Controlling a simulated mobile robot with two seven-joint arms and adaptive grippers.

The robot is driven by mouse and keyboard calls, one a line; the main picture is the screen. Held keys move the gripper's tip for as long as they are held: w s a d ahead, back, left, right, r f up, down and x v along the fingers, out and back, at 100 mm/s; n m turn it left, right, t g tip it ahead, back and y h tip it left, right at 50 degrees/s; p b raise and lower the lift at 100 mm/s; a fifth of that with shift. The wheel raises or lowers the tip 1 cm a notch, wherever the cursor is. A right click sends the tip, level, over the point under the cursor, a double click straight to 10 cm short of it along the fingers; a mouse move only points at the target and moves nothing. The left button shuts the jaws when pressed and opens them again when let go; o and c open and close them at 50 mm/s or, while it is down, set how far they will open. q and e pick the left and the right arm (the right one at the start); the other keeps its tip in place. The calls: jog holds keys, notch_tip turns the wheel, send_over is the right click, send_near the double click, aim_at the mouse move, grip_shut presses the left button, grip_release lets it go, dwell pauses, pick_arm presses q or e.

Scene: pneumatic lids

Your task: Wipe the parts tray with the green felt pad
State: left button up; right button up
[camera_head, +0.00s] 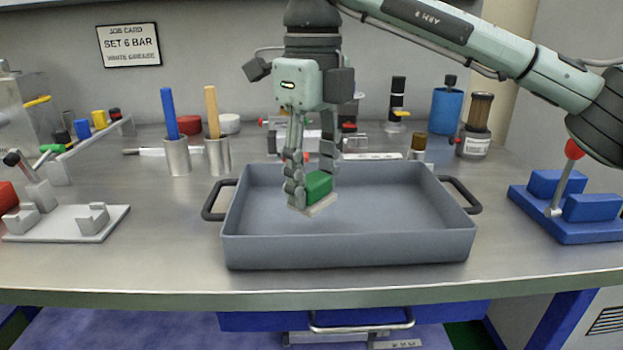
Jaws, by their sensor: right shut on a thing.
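The parts tray (349,250) is a grey, shallow, open box with a black handle at each side, standing near the front of the bench. Its visible floor looks empty. My right gripper (316,188) points down over the left half of the tray. It is shut on the green felt pad (319,184), a green block with a pale underside, which is partly hidden by the fingers. The pad is inside the tray's outline; I cannot tell whether it touches the floor. My left gripper is not in view.
Metal cups (177,157) with a blue and a yellow stick stand behind the tray's left side. A pale fixture plate (66,223) lies at left, and a blue fixture (570,232) with a red-knobbed lever at right. Jars and small parts line the back.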

jog(key=shift+r, duration=1.65)
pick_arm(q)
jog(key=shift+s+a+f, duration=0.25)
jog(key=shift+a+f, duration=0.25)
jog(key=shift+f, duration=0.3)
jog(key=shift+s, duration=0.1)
pick_arm(e)
jog(key=shift+s+f, duration=0.1)
